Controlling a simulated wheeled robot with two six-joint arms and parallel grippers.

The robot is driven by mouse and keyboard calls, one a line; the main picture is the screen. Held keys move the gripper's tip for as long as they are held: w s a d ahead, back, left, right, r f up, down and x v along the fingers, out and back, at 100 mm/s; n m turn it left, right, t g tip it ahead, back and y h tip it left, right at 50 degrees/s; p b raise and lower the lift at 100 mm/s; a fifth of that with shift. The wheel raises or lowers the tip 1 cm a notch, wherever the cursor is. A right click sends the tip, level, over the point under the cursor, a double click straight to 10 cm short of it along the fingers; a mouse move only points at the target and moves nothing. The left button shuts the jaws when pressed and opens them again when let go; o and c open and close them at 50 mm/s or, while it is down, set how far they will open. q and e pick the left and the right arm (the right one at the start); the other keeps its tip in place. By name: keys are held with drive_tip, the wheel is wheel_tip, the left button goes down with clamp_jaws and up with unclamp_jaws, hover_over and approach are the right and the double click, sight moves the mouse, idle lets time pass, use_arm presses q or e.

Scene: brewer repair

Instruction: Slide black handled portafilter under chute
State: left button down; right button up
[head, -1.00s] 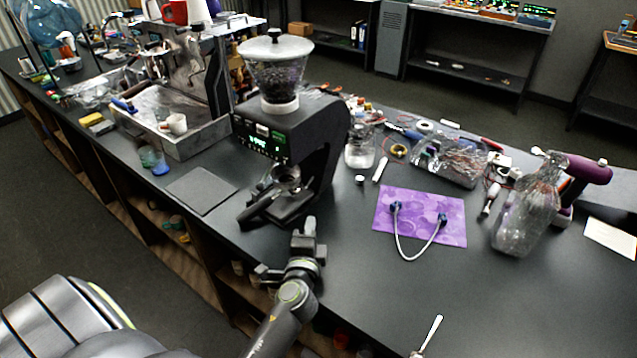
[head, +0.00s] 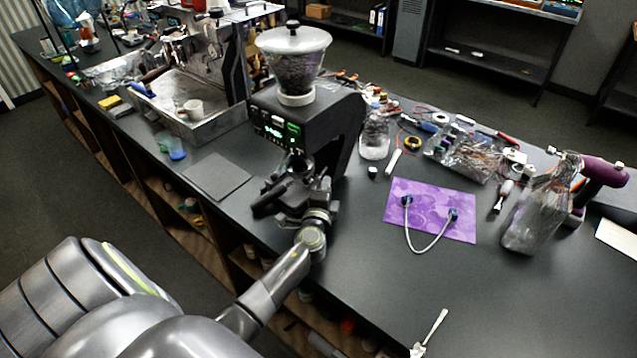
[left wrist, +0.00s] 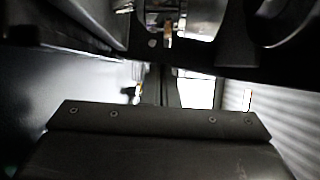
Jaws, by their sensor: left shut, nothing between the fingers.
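The black grinder (head: 315,122), with a clear bean hopper (head: 293,65) on top, stands near the table's front edge. The black-handled portafilter is at its foot: the black handle (head: 268,197) points to the front left, and the round metal part (head: 298,164) appears below the chute area. Whether it is centred under the chute cannot be told. My left gripper (head: 298,192) is shut and empty, just right of the handle, at the grinder's base. Whether it touches the portafilter is unclear.
A dark square mat (head: 217,177) lies left of the grinder. The espresso machine (head: 190,85) with a cup (head: 193,109) stands behind it.

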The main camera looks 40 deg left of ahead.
use_arm(q)
drive_tip(key=shift+s+a+r, duration=0.2)
drive_tip(key=shift+s+a, duration=0.55)
drive_tip(key=shift+s, duration=0.05)
drive_tip(key=shift+f, duration=0.1)
drive_tip(key=shift+s+a, duration=0.55)
